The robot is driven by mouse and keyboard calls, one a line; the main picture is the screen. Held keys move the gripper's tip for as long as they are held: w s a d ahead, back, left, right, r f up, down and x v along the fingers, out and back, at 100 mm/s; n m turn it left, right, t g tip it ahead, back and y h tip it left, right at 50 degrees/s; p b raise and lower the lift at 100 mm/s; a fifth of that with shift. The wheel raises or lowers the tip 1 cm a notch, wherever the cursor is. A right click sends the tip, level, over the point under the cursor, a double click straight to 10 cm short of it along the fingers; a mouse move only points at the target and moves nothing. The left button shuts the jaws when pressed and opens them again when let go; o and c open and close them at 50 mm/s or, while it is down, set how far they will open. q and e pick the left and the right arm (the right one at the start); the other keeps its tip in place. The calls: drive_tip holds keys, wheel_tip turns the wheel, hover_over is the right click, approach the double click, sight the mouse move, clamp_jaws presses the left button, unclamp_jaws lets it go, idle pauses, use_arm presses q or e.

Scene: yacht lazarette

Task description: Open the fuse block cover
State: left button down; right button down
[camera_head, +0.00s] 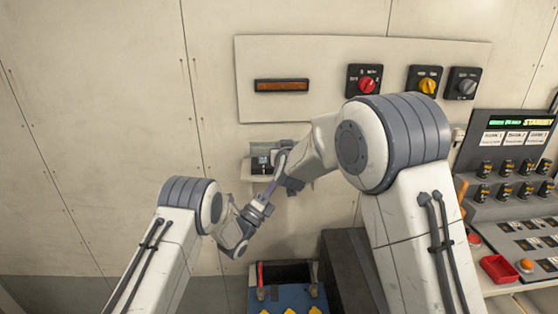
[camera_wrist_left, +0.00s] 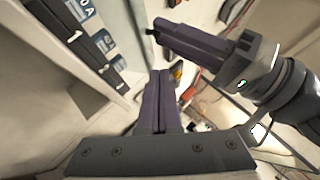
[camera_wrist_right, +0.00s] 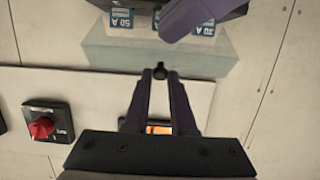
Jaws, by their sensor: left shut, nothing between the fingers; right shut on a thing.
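The fuse block (camera_head: 262,163) is low on the wall; its blue fuse labels show in the left wrist view (camera_wrist_left: 80,10) and at the top of the right wrist view (camera_wrist_right: 122,18). Its translucent cover (camera_wrist_right: 120,52) extends from the block's edge, with the labels in view beyond it; its exact angle is unclear. My right gripper (camera_wrist_right: 160,74) is shut on the cover's small black knob (camera_wrist_right: 159,68). My left gripper (camera_wrist_left: 160,72) is shut and empty, close in front of the block and beside the right gripper, which shows in the left wrist view (camera_wrist_left: 158,30).
A wall panel above holds an orange display (camera_head: 281,86) and a red switch (camera_head: 367,84). A control console (camera_head: 505,165) stands at the right. A blue box (camera_head: 288,298) is below the grippers. The wall left of the block is clear.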

use_arm(q)
drive_tip(key=shift+w+d+r, duration=0.15)
drive_tip(key=shift+w+r, duration=1.6)
drive_tip(key=shift+w, duration=0.2)
drive_tip(key=shift+w+r+n+y, duration=0.3)
drive_tip(key=shift+w+r+n, duration=0.1)
drive_tip(key=shift+r, duration=0.3)
use_arm(e)
drive_tip(key=shift+f, duration=0.15)
drive_tip(key=c, duration=0.8)
unclamp_jaws()
drive_tip(key=shift+o, duration=0.2)
drive_tip(key=shift+s, duration=0.1)
